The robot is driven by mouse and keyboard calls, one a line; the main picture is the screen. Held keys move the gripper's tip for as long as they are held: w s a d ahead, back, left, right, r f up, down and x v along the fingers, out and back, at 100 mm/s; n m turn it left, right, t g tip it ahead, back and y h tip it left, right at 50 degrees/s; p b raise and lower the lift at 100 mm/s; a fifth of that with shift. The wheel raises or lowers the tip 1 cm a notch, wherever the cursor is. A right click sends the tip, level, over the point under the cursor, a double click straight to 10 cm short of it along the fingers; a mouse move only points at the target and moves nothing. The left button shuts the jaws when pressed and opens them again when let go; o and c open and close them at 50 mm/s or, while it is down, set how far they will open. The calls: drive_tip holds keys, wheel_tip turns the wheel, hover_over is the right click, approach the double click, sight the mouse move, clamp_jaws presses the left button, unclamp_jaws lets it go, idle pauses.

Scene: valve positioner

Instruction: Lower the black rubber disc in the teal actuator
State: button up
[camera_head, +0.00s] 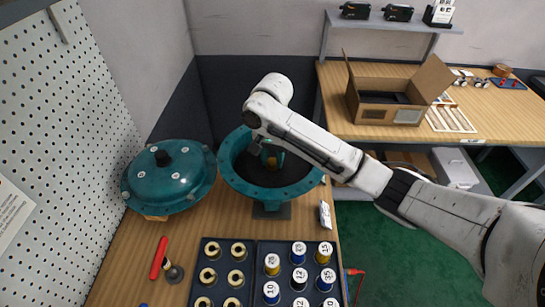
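The teal actuator (240,182) is an open round bowl with a bolted flange, standing on a dark foot on the wooden bench. Black material, seemingly the rubber disc (280,182), shows inside the bowl, with a small brass-coloured part (271,163) near its middle. My white arm reaches in from the right and ends over the bowl. My gripper (268,152) points down into the bowl by the brass part. Its fingers are small and partly hidden by the arm, so I cannot tell whether they are open or hold anything.
The teal domed cover (165,179) lies left of the bowl. Trays of brass rings (238,250) and numbered spools (299,252) are in front, with a red-handled tool (158,257) to their left. A pegboard (75,110) borders the left; a second bench holds an open cardboard box (362,84).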

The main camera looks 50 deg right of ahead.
drive_tip(key=o, duration=0.5)
drive_tip(key=shift+r+p, duration=1)
drive_tip(key=shift+r, duration=4.4)
drive_tip(key=shift+s+f, duration=0.1)
